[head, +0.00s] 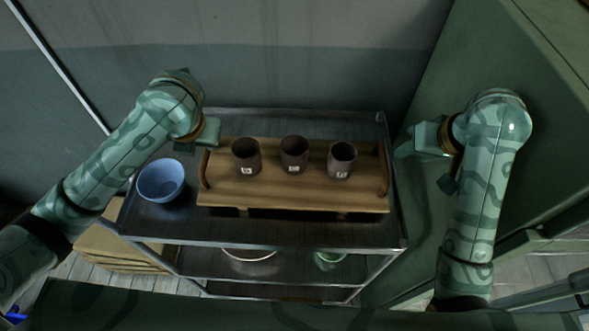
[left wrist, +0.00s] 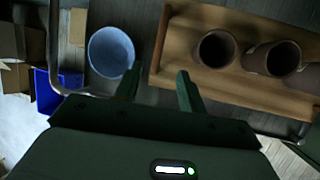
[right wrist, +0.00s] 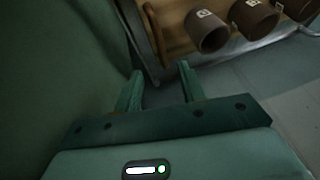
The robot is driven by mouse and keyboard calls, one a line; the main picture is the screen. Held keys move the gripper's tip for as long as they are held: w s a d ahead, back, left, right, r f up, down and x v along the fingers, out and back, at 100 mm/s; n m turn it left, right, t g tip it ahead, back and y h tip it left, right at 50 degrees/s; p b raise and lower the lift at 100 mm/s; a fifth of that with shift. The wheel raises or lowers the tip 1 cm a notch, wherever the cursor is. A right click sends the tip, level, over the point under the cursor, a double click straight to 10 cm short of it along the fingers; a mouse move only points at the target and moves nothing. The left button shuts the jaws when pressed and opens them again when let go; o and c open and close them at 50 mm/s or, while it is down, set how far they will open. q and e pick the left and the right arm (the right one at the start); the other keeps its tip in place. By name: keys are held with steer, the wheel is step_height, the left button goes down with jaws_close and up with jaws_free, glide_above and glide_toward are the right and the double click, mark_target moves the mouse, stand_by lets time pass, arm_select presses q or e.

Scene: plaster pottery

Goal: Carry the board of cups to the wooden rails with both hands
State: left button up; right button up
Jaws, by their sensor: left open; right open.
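The wooden board (head: 270,195) lies on the top shelf of a metal cart with three dark brown cups in a row. The cups are the left (head: 246,156), middle (head: 294,154) and right (head: 342,160) ones, each with a small pale label. Curved brown handles stand at the board's left end (head: 204,170) and right end (head: 383,180). My left gripper (left wrist: 156,80) is open and empty, near the board's left end. My right gripper (right wrist: 160,75) is open and empty, off the cart's right edge, apart from the board. I cannot make out the wooden rails.
A blue bowl (head: 161,181) stands on the cart (head: 280,232) left of the board, close to my left arm. Lower shelves hold a pale bowl and a green vessel (head: 328,260). A green surface (head: 470,70) rises at the right. Boxes and a blue bin (left wrist: 58,88) are left of the cart.

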mark_target(206, 155)
arm_select(q)
steer(key=x, duration=1.6)
steer(key=shift+w, duration=0.1)
arm_select(e)
steer(key=x, duration=1.6)
steer(key=shift+w, duration=0.1)
arm_select(q)
jaws_close()
arm_select(e)
jaws_close()
arm_select(q)
steer(key=shift+r, duration=0.1)
arm_select(e)
steer(key=shift+r, duration=0.1)
